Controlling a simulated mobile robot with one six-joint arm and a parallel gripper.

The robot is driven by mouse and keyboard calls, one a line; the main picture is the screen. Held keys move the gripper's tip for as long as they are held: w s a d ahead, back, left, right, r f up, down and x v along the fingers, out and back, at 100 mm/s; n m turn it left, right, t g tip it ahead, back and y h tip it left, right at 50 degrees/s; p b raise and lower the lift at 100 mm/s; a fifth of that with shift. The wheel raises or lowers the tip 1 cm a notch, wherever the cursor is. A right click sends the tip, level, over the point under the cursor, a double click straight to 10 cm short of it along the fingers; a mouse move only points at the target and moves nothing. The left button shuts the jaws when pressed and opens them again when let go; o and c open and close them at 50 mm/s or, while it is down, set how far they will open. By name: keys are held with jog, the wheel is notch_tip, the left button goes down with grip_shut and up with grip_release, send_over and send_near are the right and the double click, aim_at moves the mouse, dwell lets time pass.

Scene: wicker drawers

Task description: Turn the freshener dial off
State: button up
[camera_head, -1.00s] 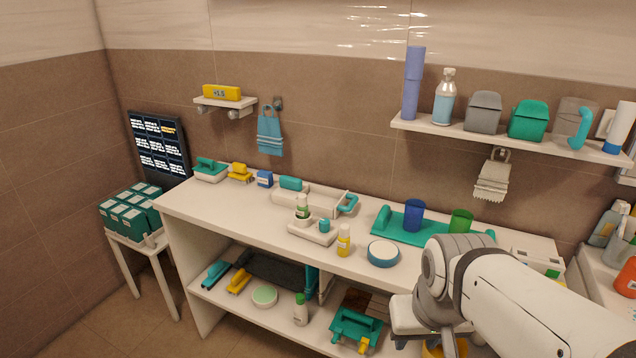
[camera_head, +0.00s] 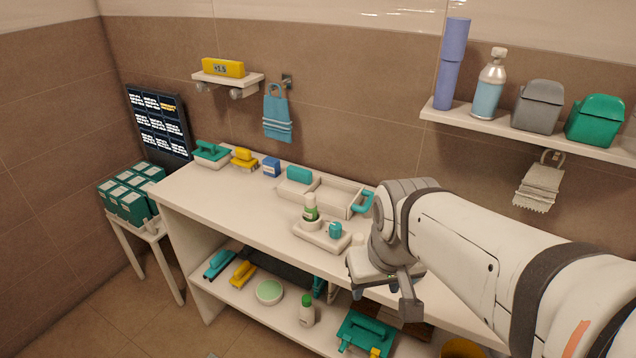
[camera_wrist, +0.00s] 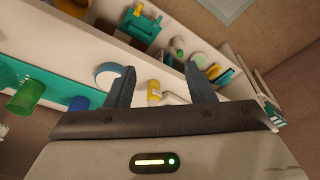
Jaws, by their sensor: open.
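An open white tray (camera_head: 335,197) with a teal handle stands behind the base. A blue box (camera_head: 271,167) and a yellow brush (camera_head: 243,160) are farther left. The counter's left front (camera_head: 215,205) is clear. A lower shelf holds a green-topped bottle (camera_head: 306,311).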

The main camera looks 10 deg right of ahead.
jog(key=w+a+n, duration=0.1)
jog(key=w, duration=0.1)
jog(key=n+g+b, duration=0.1)
jog(key=n+g, duration=0.2)
jog(key=n, duration=1.3)
send_over(336, 225)
jog(key=f, duration=0.4)
jog(key=shift+s+f, duration=0.25)
jog(key=shift+s, duration=0.1)
jog(key=shift+w+f+n, duration=0.25)
jog(key=shift+n, duration=0.25)
jog(key=shift+w+f, duration=0.1)
jog(key=shift+f, duration=0.25)
notch_tip(336, 225, down, 7)
